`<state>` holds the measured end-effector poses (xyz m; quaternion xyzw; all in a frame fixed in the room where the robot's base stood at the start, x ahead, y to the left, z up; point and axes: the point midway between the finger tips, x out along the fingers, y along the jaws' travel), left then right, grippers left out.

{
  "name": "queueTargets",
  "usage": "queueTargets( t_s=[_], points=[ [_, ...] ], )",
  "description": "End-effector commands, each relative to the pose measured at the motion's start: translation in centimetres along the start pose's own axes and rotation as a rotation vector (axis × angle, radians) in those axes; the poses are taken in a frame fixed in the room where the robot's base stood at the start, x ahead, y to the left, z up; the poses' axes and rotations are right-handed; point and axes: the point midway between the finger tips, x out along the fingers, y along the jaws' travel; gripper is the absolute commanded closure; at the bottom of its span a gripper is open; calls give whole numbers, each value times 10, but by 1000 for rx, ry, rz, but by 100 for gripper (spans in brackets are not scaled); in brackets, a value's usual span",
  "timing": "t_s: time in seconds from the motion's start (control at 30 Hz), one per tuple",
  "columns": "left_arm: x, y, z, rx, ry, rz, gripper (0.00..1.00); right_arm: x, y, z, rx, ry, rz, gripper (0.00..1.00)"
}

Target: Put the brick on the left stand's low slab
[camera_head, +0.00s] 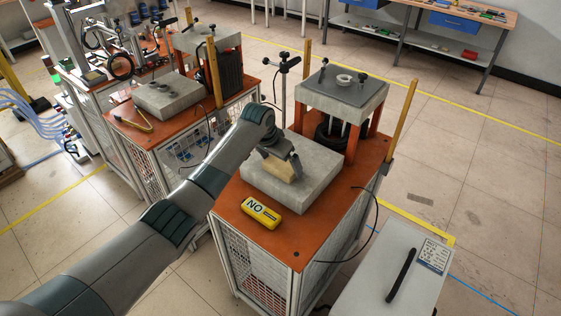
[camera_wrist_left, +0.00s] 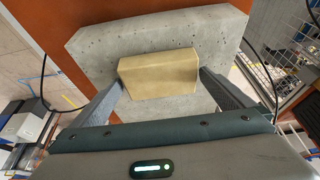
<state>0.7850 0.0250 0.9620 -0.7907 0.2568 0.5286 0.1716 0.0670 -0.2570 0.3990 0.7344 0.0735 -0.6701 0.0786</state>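The tan brick (camera_head: 281,170) is at the near stand's low slab (camera_head: 315,185), the one on the right. My left gripper (camera_head: 283,160) is over it, pointing down. In the left wrist view the brick (camera_wrist_left: 160,73) lies between the two fingertips, one against each end with no clear gap, so the gripper looks shut on it. I cannot tell whether the brick still touches the grey slab (camera_wrist_left: 95,50). The left stand's low slab (camera_head: 168,97) is grey concrete on the farther orange-topped stand and holds a few small dark parts. My right gripper is not in view.
A yellow "NO" block (camera_head: 261,212) lies in front of the near slab. A raised slab on orange posts (camera_head: 341,97) stands behind it. Wooden posts (camera_head: 213,72) and a thin clamp rod (camera_head: 284,90) rise between the stands. A yellow hooked tool (camera_head: 142,118) lies by the left slab.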

Motion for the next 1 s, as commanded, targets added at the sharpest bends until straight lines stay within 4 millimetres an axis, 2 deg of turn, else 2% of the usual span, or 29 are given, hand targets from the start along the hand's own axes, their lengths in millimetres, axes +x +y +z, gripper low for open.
queueTargets(
  t_s=[0.27,0.43,1.0],
  points=[
    [-6,0,-2,0,2,-1,0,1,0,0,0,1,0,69],
    [-20,-1,-2,0,3,-1,0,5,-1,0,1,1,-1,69],
    [-110,0,-2,0,3,-1,0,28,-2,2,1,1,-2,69]
  ],
)
